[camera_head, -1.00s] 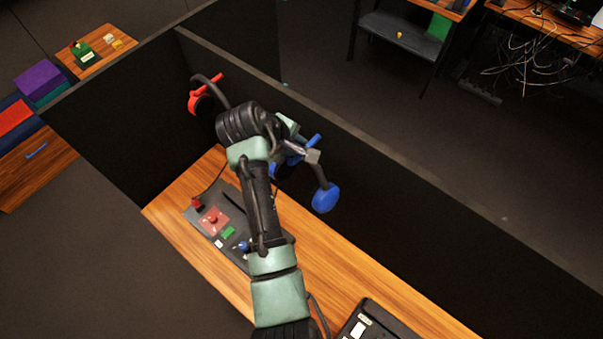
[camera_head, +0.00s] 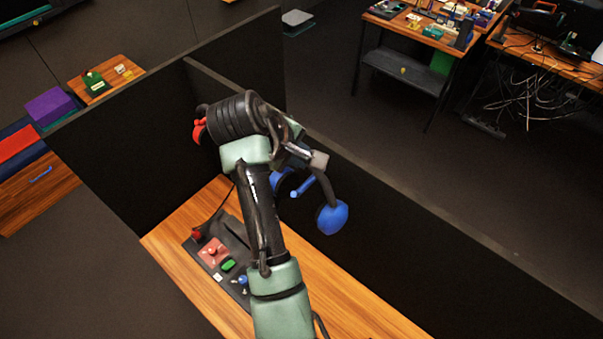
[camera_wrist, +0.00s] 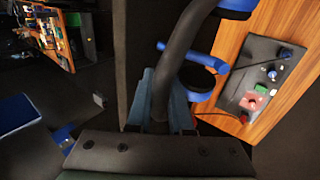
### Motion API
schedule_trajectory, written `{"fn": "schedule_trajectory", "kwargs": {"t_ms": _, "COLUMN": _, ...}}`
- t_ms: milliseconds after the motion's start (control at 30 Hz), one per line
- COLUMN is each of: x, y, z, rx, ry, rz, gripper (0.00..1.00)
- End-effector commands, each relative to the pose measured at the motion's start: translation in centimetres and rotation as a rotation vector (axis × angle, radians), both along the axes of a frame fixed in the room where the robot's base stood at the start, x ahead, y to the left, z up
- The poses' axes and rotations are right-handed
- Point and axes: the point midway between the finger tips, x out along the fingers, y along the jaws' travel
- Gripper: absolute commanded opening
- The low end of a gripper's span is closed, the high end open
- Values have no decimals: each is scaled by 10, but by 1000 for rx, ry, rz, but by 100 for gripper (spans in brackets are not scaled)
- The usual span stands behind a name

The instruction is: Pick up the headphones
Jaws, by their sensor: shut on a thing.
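The headphones have a dark curved band and blue ear cups. In the head view one blue cup (camera_head: 332,217) hangs below my gripper (camera_head: 309,158), and the other is partly hidden behind my arm. My gripper is shut on the dark band, which also runs between my fingers in the wrist view (camera_wrist: 180,60). There the blue cups show beyond the fingers, one at the top edge cut off and one lower (camera_wrist: 200,86). A blue peg (camera_head: 303,186) sits near the black partition, between band and cups in the picture. I cannot tell whether it touches the band.
The black partition (camera_head: 430,230) runs close behind the headphones. A wooden desk (camera_head: 330,290) below bears a dark control panel (camera_head: 236,277) with coloured buttons. A red item (camera_head: 199,132) shows at the left, mostly hidden by my arm. Other desks stand beyond the partition.

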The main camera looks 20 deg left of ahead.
Motion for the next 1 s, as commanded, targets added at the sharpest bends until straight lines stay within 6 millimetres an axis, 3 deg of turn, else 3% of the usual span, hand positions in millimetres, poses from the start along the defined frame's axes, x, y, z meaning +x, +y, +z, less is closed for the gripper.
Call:
{"fn": "schedule_trajectory", "kwargs": {"t_ms": 267, "x": 2, "y": 1, "z": 72, "rx": 3, "ry": -11, "rz": 2, "gripper": 0}}
{"fn": "schedule_trajectory", "kwargs": {"t_ms": 400, "x": -1, "y": 1, "z": 124, "rx": 2, "ry": -1, "rz": 2, "gripper": 0}}
{"fn": "schedule_trajectory", "kwargs": {"t_ms": 500, "x": -1, "y": 2, "z": 144, "rx": 3, "ry": 0, "rz": 2, "gripper": 0}}
{"fn": "schedule_trajectory", "kwargs": {"t_ms": 1000, "x": 0, "y": 3, "z": 189, "rx": 4, "ry": -1, "rz": 3, "gripper": 0}}
